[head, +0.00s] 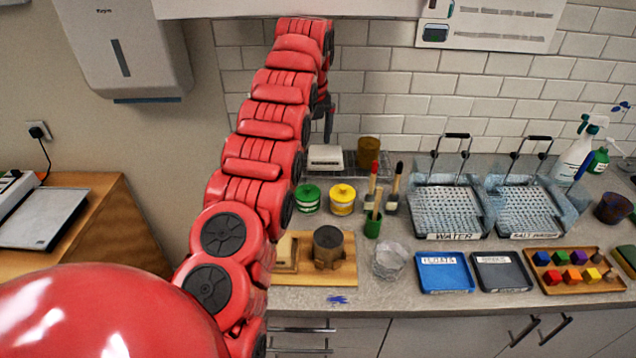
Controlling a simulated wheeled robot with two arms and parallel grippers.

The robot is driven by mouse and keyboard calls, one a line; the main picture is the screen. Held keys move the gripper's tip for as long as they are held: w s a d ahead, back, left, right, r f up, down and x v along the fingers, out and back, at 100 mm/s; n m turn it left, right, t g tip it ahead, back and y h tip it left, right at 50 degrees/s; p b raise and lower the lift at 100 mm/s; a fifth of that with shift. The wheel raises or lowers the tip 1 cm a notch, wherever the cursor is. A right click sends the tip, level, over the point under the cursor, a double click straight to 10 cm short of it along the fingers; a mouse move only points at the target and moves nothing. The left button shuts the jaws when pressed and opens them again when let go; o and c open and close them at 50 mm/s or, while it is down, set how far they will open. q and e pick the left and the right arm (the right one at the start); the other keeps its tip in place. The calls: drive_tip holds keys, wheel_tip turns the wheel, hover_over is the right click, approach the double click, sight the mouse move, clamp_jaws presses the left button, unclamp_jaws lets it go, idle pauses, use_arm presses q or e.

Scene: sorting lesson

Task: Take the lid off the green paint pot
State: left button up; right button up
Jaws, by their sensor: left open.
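The green paint pot (308,205) stands on the counter, with a green lid (307,191) on top. It is just right of my red left arm. A similar yellow pot (342,205) stands to its right. My left gripper (328,128) is at the far end of the raised arm, in front of the tiled wall. It looks dark and small, is open, and is well above and behind the green pot, apart from it. Nothing shows between its fingers. My right gripper is out of view.
A green cup with brushes (373,226) stands right of the pots. A wooden board (343,275) with a dark grey object lies in front. Behind are a wire rack with a white box (325,156) and a brown pot (368,150). Two wire baskets (447,210) stand to the right.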

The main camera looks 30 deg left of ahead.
use_arm(q)
wheel_tip(320, 180, down, 6)
drive_tip(key=b, duration=0.2)
hover_over(308, 187)
wheel_tip(308, 187, down, 4)
drive_tip(key=shift+d+f+p, duration=0.15)
drive_tip(key=shift+f+p, duration=0.1)
drive_tip(key=shift+p, duration=0.2)
drive_tip(key=shift+f, duration=0.5)
wheel_tip(308, 187, down, 5)
drive_tip(key=p, duration=0.3)
drive_tip(key=shift+f, duration=0.2)
drive_tip(key=c, duration=1)
